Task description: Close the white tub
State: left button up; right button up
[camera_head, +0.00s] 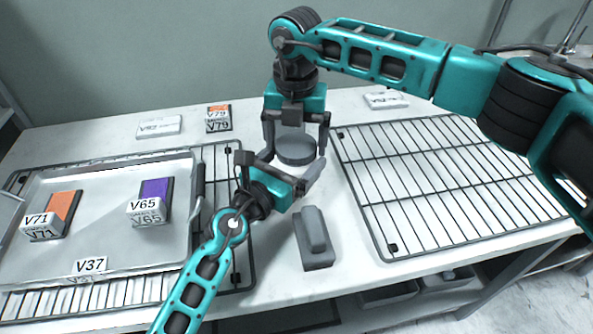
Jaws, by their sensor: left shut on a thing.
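A round grey piece (296,149), with a flat top like a lid or a shallow tub, stands on the table between the two racks. It looks grey rather than white, and I cannot tell whether it is the white tub, its lid, or both. My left gripper (287,166) reaches it from the lower left, with its fingers around its near side, shut on it. My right gripper (296,140) points down from above. Its fingers are wide apart, one on each side of the round piece, and I cannot see clear contact.
A grey block with a raised handle (316,240) lies just in front. A metal tray (105,177) with V71 and V65 samples sits on the left rack. The right rack (440,178) is empty. V79 cards (218,117) and a white label block (158,127) lie behind.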

jog(key=shift+o, duration=0.7)
notch_tip(320, 180, up, 12)
pick_arm(q)
jog(key=o, duration=1.7)
jog(key=shift+o, duration=0.2)
jog(key=v, duration=1.3)
pick_arm(e)
jog(key=shift+f, duration=0.15)
